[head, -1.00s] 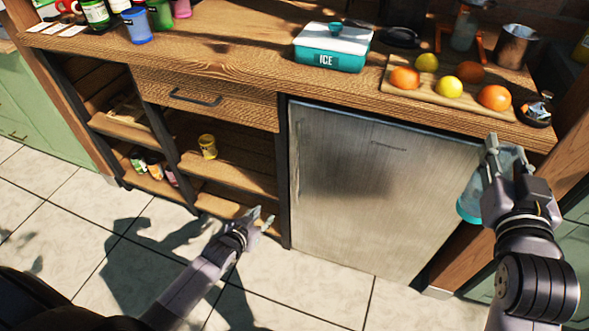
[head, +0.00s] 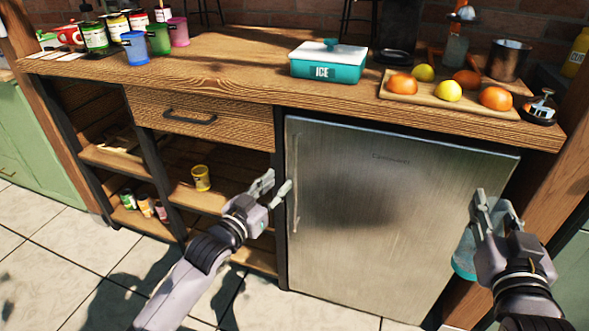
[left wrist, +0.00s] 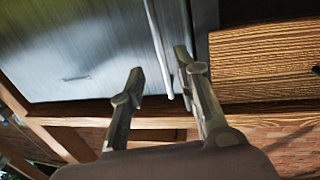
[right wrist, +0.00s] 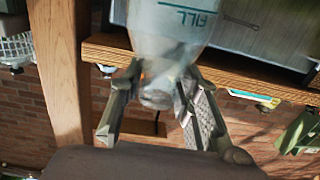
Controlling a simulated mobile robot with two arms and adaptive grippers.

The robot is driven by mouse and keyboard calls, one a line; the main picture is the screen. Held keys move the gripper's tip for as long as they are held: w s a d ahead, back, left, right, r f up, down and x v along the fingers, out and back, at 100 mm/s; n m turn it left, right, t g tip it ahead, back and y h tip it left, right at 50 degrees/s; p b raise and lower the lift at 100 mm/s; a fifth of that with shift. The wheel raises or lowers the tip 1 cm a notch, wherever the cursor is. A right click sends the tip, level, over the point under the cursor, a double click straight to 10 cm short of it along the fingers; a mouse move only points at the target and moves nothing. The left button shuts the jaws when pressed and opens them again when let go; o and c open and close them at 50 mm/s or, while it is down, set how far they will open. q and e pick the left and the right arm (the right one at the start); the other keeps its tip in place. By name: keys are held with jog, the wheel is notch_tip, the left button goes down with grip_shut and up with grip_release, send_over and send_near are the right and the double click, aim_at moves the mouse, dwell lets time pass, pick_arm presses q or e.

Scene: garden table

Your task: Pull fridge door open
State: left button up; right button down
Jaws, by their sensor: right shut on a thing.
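The fridge (head: 385,210) has a brushed steel door that looks shut under the wooden counter. Its thin vertical handle (head: 298,178) runs along the door's left edge. My left gripper (head: 277,186) is open just left of the handle in the head view. In the left wrist view the handle (left wrist: 158,45) reaches down between the open fingertips (left wrist: 160,66); I see no firm contact. My right gripper (head: 495,203) is shut on a clear bluish container (head: 464,255), in front of the fridge's right side. The right wrist view shows "FILL" on this container (right wrist: 172,25).
Open shelves (head: 195,195) and a drawer (head: 200,118) lie left of the fridge. The counter holds an ICE box (head: 328,64), a fruit board (head: 400,97), cups and jars. The tiled floor (head: 345,312) before the fridge looks clear.

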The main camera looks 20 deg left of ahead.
aim_at(294, 168)
pick_arm(q)
jog(key=b+x, duration=0.1)
jog(key=x, duration=0.8)
jog(key=shift+b, duration=0.35)
grip_shut()
dwell(0.4)
